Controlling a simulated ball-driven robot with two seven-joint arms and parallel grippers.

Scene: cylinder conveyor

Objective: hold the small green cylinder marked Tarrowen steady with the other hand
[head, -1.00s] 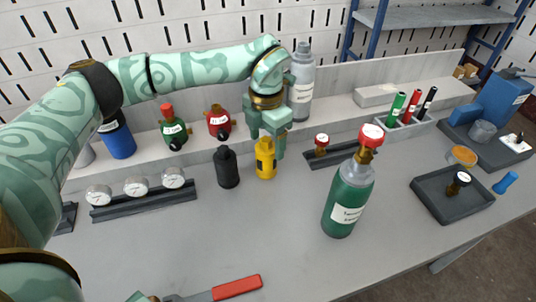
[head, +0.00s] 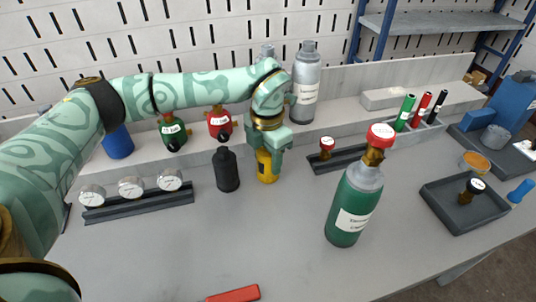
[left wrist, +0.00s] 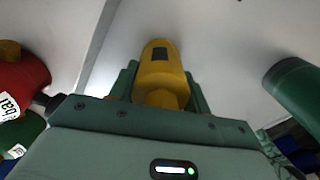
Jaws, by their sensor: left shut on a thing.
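The green cylinder (head: 347,218) stands upright on the bench, right of the middle. It has a grey shoulder, a brass valve with a red cap, and a white label too small to read surely. A dark green rounded body at the right of the left wrist view (left wrist: 298,85) looks like it. My left gripper (head: 268,152) is shut on a yellow bottle-shaped thing (head: 266,172), left of the green cylinder and apart from it. The yellow thing (left wrist: 162,68) shows between the fingers in the left wrist view. My right gripper is not in view.
A black bottle (head: 227,172) stands close left of my left gripper. A gauge rail (head: 140,205) lies further left. A dark rail with a red-capped valve (head: 327,148) lies behind the green cylinder, and a dark tray (head: 440,207) lies to its right. The front middle bench is mostly clear.

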